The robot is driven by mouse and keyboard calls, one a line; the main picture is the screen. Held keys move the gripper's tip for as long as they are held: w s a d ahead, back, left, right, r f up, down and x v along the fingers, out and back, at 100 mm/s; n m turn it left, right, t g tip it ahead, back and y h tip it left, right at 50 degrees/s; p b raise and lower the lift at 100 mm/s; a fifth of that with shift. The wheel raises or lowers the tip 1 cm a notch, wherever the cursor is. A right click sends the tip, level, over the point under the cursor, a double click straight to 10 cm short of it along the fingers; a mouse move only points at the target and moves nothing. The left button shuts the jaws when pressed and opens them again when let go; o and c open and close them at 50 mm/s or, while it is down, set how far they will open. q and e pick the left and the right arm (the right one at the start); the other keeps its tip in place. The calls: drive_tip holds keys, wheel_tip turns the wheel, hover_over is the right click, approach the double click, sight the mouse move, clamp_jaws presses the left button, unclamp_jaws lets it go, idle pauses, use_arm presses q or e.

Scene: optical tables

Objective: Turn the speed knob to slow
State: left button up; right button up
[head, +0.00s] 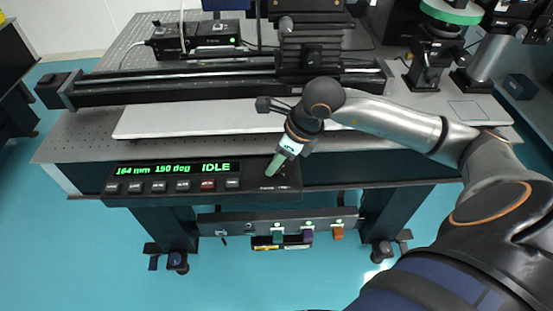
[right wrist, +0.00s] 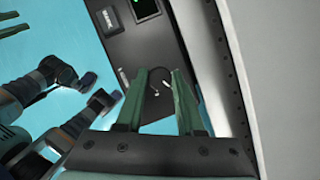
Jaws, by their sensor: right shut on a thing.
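The control panel (head: 240,197) is a dark strip on the front of the optical table, with a green display (head: 172,169) reading "164 mm 150 deg IDLE". My right gripper (head: 276,165) reaches down to the panel's right end. In the right wrist view its green fingers (right wrist: 160,92) stand either side of the small dark speed knob (right wrist: 159,86), shut on it. A light curved mark shows there. The knob is mostly hidden by the fingers in the head view, and its setting cannot be read.
A row of buttons (head: 183,186), one red, lies under the display. Below the panel hangs a rail (head: 330,219) with several coloured items. A long dark linear stage (head: 190,82) runs across the table behind a pale board (head: 190,118). The blue floor in front is open.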

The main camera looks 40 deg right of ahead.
clamp_jaws()
